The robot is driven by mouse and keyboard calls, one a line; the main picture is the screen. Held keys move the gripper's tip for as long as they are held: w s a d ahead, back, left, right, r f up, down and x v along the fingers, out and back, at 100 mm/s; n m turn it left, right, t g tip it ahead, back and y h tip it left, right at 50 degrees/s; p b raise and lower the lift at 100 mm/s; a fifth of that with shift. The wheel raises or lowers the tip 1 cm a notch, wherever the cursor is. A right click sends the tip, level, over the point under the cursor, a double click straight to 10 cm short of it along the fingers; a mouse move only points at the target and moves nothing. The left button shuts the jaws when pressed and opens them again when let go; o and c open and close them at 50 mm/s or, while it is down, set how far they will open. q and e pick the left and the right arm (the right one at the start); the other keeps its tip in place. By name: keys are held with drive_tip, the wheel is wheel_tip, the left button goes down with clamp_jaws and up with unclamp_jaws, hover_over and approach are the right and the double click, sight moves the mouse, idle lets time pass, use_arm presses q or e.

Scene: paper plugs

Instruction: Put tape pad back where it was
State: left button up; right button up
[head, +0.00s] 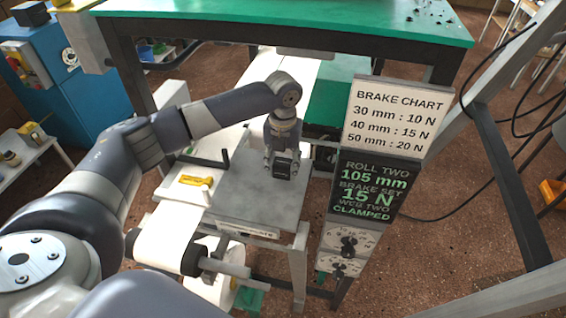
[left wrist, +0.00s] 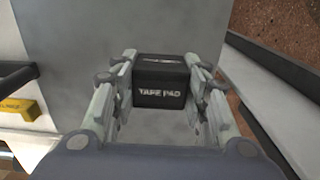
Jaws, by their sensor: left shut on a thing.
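The tape pad (left wrist: 160,82) is a small black block with white "TAPE PAD" lettering. It sits between the two fingers of my left gripper (left wrist: 160,95), which is shut on it. In the head view the left gripper (head: 283,163) points down over the grey metal plate (head: 245,205), with the dark tape pad (head: 284,170) at its fingertips. I cannot tell whether the pad touches the plate or hangs just above it. My right gripper is not in view.
A yellow tool (head: 196,181) lies on white paper left of the plate. A paper roll (head: 165,240) is at the front left. A brake chart sign (head: 398,115) and a dial panel (head: 350,245) stand at right. A green-topped table (head: 290,28) is behind. Much of the plate is clear.

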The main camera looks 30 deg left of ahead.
sight(283, 162)
use_arm(q)
drive_tip(key=shift+f, duration=0.25)
drive_tip(key=shift+f, duration=0.15)
drive_tip(key=o, duration=0.9)
drive_tip(key=shift+o, duration=0.2)
wheel_tip(283, 162, up, 7)
drive_tip(key=shift+f+b, duration=0.15)
drive_tip(key=shift+b, duration=0.8)
drive_tip(key=shift+r, duration=0.55)
